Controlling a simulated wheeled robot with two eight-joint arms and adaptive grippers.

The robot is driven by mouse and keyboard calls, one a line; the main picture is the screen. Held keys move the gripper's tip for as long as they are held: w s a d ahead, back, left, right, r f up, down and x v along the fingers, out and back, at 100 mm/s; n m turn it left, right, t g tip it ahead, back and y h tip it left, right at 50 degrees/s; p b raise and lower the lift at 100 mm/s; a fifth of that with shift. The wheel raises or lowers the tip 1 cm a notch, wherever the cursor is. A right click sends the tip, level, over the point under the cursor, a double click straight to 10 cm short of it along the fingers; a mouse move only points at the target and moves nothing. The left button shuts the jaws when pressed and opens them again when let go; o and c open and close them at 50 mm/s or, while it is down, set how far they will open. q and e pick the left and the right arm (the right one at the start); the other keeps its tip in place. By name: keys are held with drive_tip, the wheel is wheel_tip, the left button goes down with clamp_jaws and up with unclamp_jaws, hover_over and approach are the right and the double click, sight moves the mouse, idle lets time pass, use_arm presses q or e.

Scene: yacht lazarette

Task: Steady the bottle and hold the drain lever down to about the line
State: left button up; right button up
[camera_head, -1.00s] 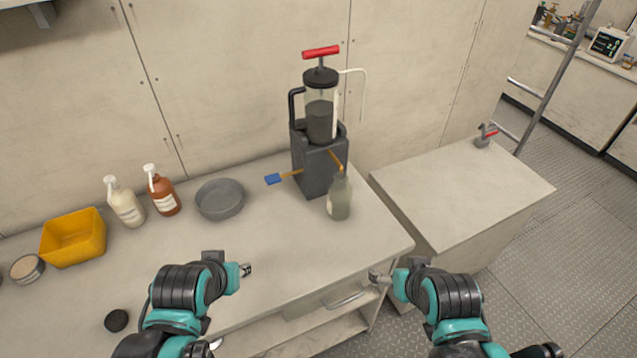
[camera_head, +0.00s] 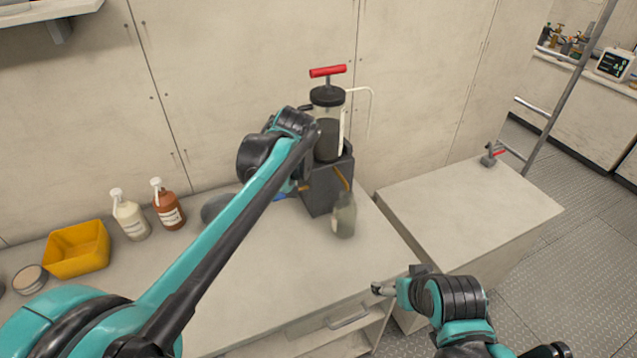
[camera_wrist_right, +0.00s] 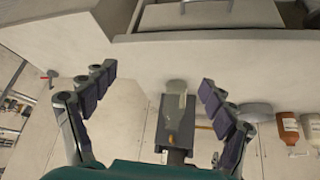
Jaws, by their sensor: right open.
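The bottle (camera_head: 343,215), pale grey-green and see-through, stands upright on the bench before the dark pump stand (camera_head: 323,188). It also shows in the right wrist view (camera_wrist_right: 175,104), beyond and between my right fingers. The drain lever has a blue paddle (camera_head: 280,196) at the stand's left side, mostly covered by my left arm. My left arm reaches across to the stand; its fingers are hidden or too unclear to read. My right gripper (camera_head: 380,289) is open and empty off the bench's front right edge, apart from the bottle; its spread fingers show in the wrist view (camera_wrist_right: 158,88).
A clear cylinder (camera_head: 328,128) with a red handle (camera_head: 328,71) tops the stand. A grey bowl (camera_head: 215,207) is partly behind my left arm. Pump bottles (camera_head: 168,205) and a yellow bin (camera_head: 76,249) stand left. A lower cabinet (camera_head: 465,205) is at right.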

sight(347, 186)
drive_tip(key=w+a+r+n+g, duration=0.2)
drive_tip(key=w+a+r+n, duration=0.15)
drive_tip(key=w, duration=0.65)
drive_tip(key=w+a+r+n+g, duration=0.3)
drive_tip(key=w+n, duration=0.1)
drive_tip(key=w, duration=0.6)
drive_tip(key=w+a+f+n, duration=0.1)
drive_tip(key=w, duration=0.1)
drive_tip(key=w+a+f+n+g, duration=0.1)
drive_tip(key=w, duration=0.1)
drive_tip(key=w+a+f+n, duration=0.1)
drive_tip(key=w+f, duration=0.1)
drive_tip(key=w, duration=0.1)
drive_tip(key=shift+w+a+g, duration=0.1)
drive_tip(key=shift+a+g, duration=0.2)
drive_tip(key=shift+a, duration=0.05)
drive_tip(key=shift+w+a+f+n, duration=0.2)
drive_tip(key=shift+w+f+n, duration=0.1)
drive_tip(key=shift+f, duration=0.2)
wheel_tip(347, 186, down, 7)
drive_tip(key=shift+f, duration=0.2)
drive_tip(key=c, duration=1.3)
drive_tip(key=shift+o, duration=0.2)
drive_tip(key=shift+c, duration=1.3)
